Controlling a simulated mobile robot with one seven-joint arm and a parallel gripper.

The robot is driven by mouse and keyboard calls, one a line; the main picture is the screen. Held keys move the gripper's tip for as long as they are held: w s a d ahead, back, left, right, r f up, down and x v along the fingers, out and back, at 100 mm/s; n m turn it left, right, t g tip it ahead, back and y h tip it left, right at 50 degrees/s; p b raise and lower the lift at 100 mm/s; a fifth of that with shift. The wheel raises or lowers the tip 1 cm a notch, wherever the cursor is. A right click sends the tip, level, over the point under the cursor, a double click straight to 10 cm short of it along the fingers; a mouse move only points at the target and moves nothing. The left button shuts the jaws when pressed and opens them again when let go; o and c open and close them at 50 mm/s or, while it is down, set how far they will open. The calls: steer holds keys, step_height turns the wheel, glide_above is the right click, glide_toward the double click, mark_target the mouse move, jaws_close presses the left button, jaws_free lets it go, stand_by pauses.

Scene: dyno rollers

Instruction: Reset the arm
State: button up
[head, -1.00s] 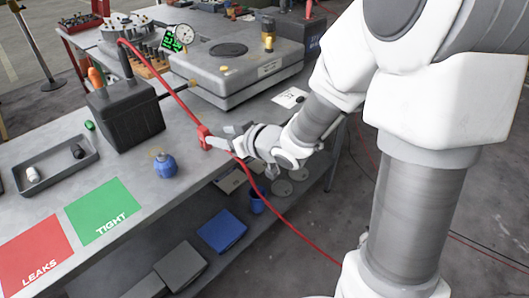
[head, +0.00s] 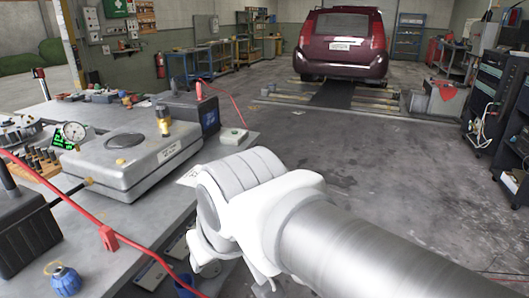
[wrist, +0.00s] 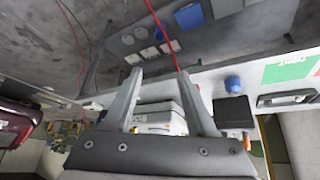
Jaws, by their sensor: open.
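My gripper (wrist: 160,88) shows in the wrist view with its two grey fingers spread apart and nothing between them. In the head view my white and grey arm reaches in from the lower right, and the gripper's fingers are hidden behind it. The red hose (head: 75,206) runs over the bench (head: 118,212), with a red clip (head: 108,238) on it near the bench's front edge. The hose also shows in the wrist view (wrist: 165,30), beyond the fingertips.
A grey case (head: 130,170) with a gauge (head: 74,131) behind it stands on the bench, near a black box (head: 28,240) and a blue knob (head: 65,280). Open floor (head: 340,150) lies right of the bench. A maroon van (head: 342,45) stands at the back.

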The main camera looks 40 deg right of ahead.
step_height(320, 180, up, 12)
steer(key=p, duration=1.3)
steer(key=shift+s+a+r+g, duration=0.15)
steer(key=shift+a+g, duration=0.05)
steer(key=shift+g, duration=0.1)
